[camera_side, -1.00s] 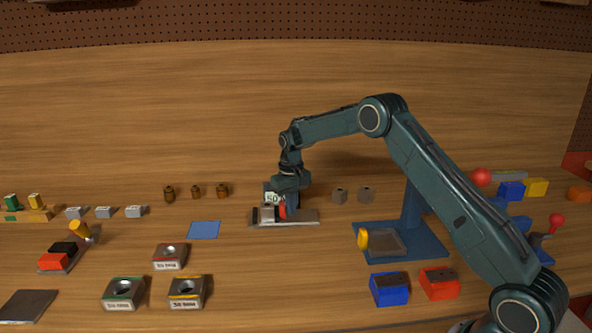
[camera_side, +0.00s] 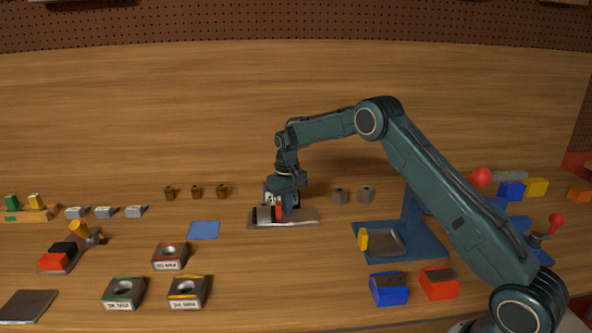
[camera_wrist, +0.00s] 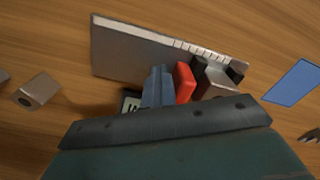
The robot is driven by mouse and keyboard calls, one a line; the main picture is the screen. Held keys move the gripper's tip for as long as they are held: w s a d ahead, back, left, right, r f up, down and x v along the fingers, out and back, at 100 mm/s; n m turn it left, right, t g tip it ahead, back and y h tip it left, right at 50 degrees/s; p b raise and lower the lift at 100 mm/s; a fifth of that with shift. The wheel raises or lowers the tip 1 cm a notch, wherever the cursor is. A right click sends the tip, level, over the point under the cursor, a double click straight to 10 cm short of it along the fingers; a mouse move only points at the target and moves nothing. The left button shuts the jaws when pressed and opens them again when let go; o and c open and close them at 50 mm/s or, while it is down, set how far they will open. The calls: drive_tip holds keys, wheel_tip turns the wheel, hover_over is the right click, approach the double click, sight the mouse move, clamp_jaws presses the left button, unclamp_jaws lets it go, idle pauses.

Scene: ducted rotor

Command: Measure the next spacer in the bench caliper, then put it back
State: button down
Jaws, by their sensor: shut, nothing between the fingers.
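The bench caliper (camera_side: 305,222) is a flat metal plate with a scale, dark jaws and a red slider piece (camera_side: 279,208); it also shows in the wrist view (camera_wrist: 125,52). A grey block (camera_wrist: 214,80) sits between the dark jaws, left of the red piece in the side view; I cannot tell for sure that it is a spacer. My gripper (camera_wrist: 156,86) is shut and empty, low over the caliper and close beside the red piece. It partly hides the caliper's display (camera_wrist: 131,103). Grey spacers (camera_side: 340,196) (camera_side: 365,195) stand to the right. Brown spacers (camera_side: 196,191) stand back left.
A blue mat (camera_side: 204,230) lies left of the caliper. Several holed, labelled blocks (camera_side: 170,256) stand front left. Small grey blocks (camera_side: 104,212) stand left.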

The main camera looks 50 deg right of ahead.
drive_tip(key=shift+d, duration=0.1)
drive_tip(key=shift+s+d, duration=0.3)
drive_tip(key=shift+s, duration=0.05)
idle(0.5)
wheel_tip(320, 180, up, 8)
idle(1.3)
drive_tip(key=shift+r, duration=0.1)
